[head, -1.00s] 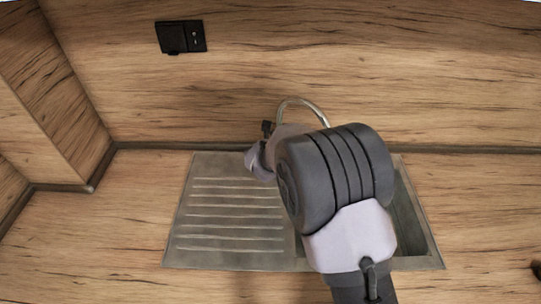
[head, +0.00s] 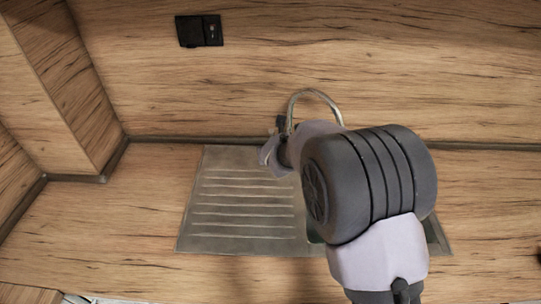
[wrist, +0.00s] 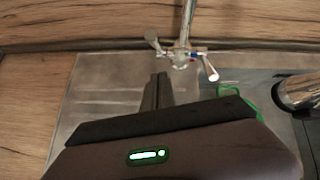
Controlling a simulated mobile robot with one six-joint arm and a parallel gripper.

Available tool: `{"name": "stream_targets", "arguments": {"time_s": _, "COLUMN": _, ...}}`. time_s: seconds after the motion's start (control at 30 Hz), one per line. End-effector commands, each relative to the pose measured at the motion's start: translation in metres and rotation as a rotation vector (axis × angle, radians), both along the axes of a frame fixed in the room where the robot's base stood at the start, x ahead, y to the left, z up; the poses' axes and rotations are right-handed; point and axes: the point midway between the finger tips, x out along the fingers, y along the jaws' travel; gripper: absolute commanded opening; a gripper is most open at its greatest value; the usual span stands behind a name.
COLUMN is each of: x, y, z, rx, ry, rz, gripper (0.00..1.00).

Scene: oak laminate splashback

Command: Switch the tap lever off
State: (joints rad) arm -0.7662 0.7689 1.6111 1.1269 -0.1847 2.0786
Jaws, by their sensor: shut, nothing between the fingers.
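The chrome tap (head: 315,93) stands behind the sink in the head view, its arched spout partly covered by my arm. In the wrist view the tap body (wrist: 181,52) shows with one lever on each side. The left lever (wrist: 152,38) tilts up to the left; the right lever (wrist: 210,69), beside a red mark, points down toward the camera. My gripper (wrist: 160,77) is shut and empty, its dark fingertips in front of the tap and below the left lever, apparently apart from it. In the head view my gripper (head: 281,123) is left of the spout.
The steel sink has a ribbed drainboard (head: 240,210) on the left; my arm hides most of its bowl. The wooden splashback (head: 400,90) rises close behind the tap and carries a black socket (head: 199,31). Wooden worktop (head: 110,235) left of the sink is clear.

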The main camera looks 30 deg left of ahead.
Motion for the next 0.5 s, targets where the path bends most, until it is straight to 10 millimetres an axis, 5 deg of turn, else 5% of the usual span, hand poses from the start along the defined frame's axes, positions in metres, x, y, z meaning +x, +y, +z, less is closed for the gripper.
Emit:
{"name": "stream_targets", "arguments": {"time_s": 0.23, "x": -0.026, "y": -0.019, "z": 0.044, "rx": -0.001, "ry": 0.003, "rz": -0.002, "gripper": 0.00}}
{"name": "stream_targets", "arguments": {"time_s": 0.5, "x": -0.036, "y": -0.026, "z": 0.055, "rx": -0.004, "ry": 0.005, "rz": -0.002, "gripper": 0.00}}
